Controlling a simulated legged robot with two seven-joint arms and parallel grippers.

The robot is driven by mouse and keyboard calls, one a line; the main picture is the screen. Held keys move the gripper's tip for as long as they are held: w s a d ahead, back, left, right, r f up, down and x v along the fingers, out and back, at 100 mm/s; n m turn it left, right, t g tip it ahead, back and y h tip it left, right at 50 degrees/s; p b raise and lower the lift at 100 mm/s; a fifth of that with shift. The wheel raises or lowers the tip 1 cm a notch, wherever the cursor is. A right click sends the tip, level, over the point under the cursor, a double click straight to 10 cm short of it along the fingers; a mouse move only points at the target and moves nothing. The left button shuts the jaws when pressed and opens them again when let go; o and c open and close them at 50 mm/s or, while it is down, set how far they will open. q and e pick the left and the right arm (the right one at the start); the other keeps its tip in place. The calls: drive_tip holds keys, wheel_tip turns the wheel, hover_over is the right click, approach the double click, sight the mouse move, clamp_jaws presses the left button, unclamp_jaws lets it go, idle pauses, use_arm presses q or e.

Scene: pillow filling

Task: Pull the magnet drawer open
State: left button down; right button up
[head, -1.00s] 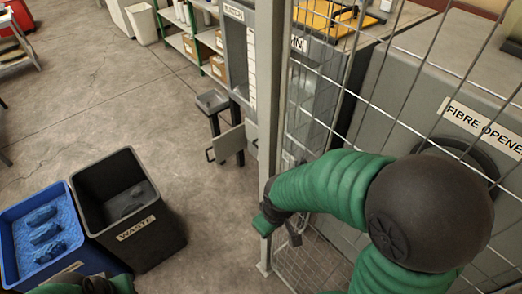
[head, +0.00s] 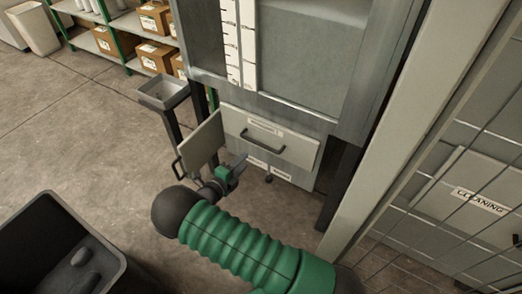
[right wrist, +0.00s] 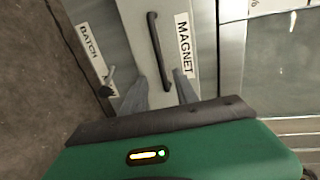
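The magnet drawer (head: 300,150) is a pale grey front low in the grey cabinet, with a dark bar handle (head: 262,139) and a small label above it. It looks shut. In the right wrist view the drawer front (right wrist: 135,25), its MAGNET label (right wrist: 184,46) and the dark handle (right wrist: 157,50) are ahead of the fingers. My right gripper (head: 236,168) is below and left of the handle in the head view. Its fingers (right wrist: 160,94) are spread, with the handle's near end appearing between them; no contact is visible. My left gripper is out of view.
A grey panel with its own handle (head: 202,143) juts out left of the drawer. A small tray on a post (head: 164,92) stands behind it. A black bin (head: 40,225) is at lower left. A post (head: 400,140) and wire mesh are at right.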

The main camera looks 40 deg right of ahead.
sight(261, 145)
drive_tip(key=b+x, duration=0.4)
drive_tip(key=x, duration=0.9)
drive_tip(key=shift+w+d+f, duration=0.15)
drive_tip(key=shift+d, duration=0.05)
drive_tip(key=shift+c, duration=0.4)
drive_tip(key=c, duration=0.7)
clamp_jaws()
drive_tip(key=shift+a, duration=0.1)
